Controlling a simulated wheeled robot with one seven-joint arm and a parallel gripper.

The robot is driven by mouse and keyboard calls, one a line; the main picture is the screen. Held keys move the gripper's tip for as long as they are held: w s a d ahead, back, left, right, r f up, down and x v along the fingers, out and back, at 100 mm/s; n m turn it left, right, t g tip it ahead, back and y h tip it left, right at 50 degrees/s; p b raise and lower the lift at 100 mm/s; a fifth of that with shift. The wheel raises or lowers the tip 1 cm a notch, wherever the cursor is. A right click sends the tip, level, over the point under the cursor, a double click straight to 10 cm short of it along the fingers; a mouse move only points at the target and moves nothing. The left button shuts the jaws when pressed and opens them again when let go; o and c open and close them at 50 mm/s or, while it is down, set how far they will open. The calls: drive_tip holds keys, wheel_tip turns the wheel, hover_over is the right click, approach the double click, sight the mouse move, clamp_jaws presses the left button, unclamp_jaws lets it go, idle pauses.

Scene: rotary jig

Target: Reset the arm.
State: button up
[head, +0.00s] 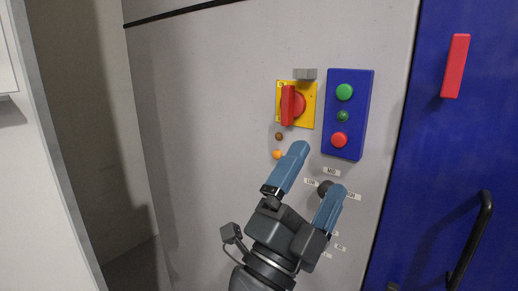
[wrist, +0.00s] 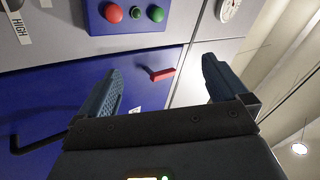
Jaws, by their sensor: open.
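My gripper (head: 318,169) is open and empty in front of the grey cabinet panel. Its two blue fingers are spread, and they also show in the wrist view (wrist: 162,65). A dark knob (head: 325,187) sits on the panel between the fingertips in the head view, with labels reading LOW, MID and HIGH around it. The right finger partly covers this area, and I cannot tell whether it touches the knob. A red rotary switch (head: 288,105) on a yellow plate is above, its handle upright.
A blue button box (head: 355,90) with two green buttons and one red button is at the upper right. A blue door with a red bar (head: 455,66) and a black handle (head: 474,235) stands at the right. The panel's left part is bare.

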drive_tip(key=s+d+f+n+t+y, duration=0.2)
drive_tip(key=s+d+f+n+y, duration=0.4)
drive_tip(key=s+f+n+y, duration=0.4)
drive_tip(key=s+d+f+n+t+y, duration=0.2)
drive_tip(key=s+d+f+n+y, duration=0.3)
drive_tip(key=s+d+n+y, duration=0.45)
drive_tip(key=s+f+n+g+h, duration=0.1)
drive_tip(key=s+f+g, duration=0.3)
drive_tip(key=s, duration=0.5)
drive_tip(key=s+a+f+n+g+h, duration=0.1)
drive_tip(key=s+f+g+h, duration=0.1)
drive_tip(key=s, duration=0.7)
drive_tip(key=f+g, duration=0.1)
drive_tip(key=g, duration=0.1)
drive_tip(key=shift+s+a+f+g, duration=0.2)
drive_tip(key=shift+a+f+g, duration=0.1)
drive_tip(key=shift+f+g, duration=0.1)
